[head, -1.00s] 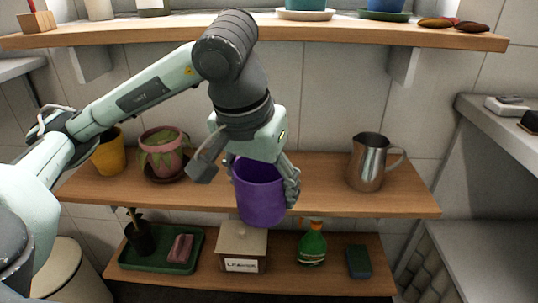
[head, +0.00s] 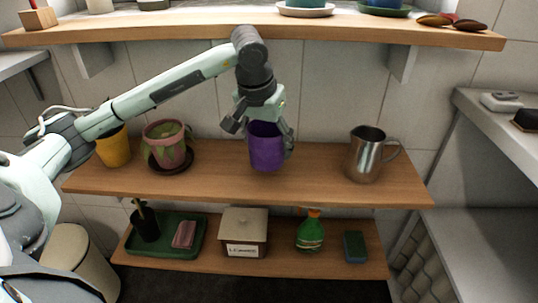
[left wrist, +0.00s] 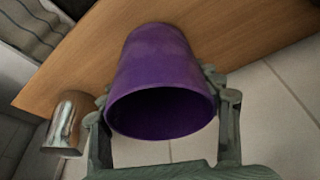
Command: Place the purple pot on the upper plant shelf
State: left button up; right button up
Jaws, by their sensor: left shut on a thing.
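The purple pot (head: 267,150) is upright in my left gripper (head: 261,130), over the middle wooden shelf (head: 215,183). I cannot tell whether its base touches the board. In the left wrist view the purple pot (left wrist: 160,68) fills the middle, its open rim towards the camera. The fingers of my left gripper (left wrist: 165,108) lie on both sides of the rim, shut on it. The pot looks empty. My right gripper is not in view.
A pink pot (head: 166,147) and a yellow pot (head: 114,150) stand left on that shelf, a metal pitcher (head: 367,157) right. The top shelf (head: 190,32) overhangs behind the arm. The lower shelf (head: 285,262) holds a green tray (head: 133,244), box (head: 244,232) and spray bottle (head: 310,235).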

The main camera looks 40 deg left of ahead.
aim_at(269, 157)
pick_arm(q)
notch_tip(269, 157, down, 3)
jog(key=shift+f, duration=0.2)
jog(key=shift+w+f, duration=0.15)
jog(key=shift+f, duration=0.1)
jog(key=shift+f, duration=0.1)
jog(key=o, duration=1.2)
